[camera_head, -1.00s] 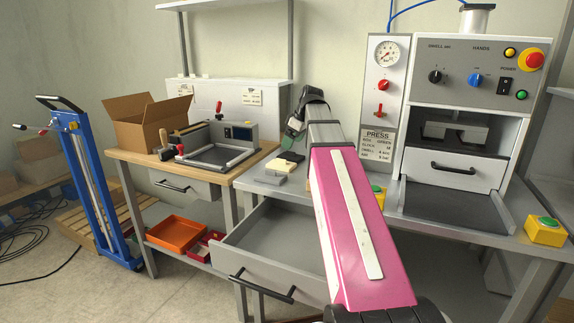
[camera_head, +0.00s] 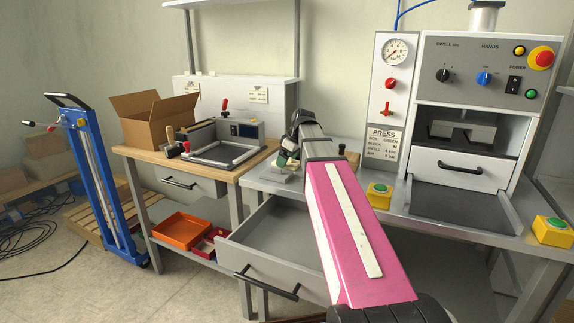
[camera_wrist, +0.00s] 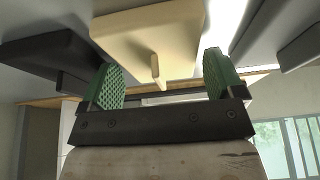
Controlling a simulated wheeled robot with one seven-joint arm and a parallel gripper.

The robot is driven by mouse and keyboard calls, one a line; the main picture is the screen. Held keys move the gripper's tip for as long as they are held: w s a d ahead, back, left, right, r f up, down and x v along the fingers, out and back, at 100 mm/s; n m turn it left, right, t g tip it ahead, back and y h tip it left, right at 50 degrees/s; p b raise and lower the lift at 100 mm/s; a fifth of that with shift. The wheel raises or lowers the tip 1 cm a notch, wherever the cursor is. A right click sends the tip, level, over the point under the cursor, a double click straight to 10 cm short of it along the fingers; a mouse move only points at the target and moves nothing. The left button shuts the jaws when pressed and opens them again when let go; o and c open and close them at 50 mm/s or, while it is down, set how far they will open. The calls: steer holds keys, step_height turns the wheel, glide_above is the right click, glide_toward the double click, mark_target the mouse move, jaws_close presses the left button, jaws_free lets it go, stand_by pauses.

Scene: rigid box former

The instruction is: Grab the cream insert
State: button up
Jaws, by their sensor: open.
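The cream insert (camera_wrist: 140,32) is in the upper middle of the wrist view, a flat block with a thin upright tab facing my gripper (camera_wrist: 160,78). My gripper is open, with its green ridged fingers on either side of the tab and gaps on both sides. It touches neither side that I can see. In the head view my gripper (camera_head: 287,160) is low over the bench between the drawer and the fixture table, and I cannot make out the cream insert behind it.
An open grey drawer (camera_head: 275,240) juts out below the bench. The press (camera_head: 462,165) stands to the right, the wooden fixture table (camera_head: 205,168) to the left.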

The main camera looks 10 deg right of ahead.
steer(key=c, duration=0.7)
steer(key=shift+r, duration=0.1)
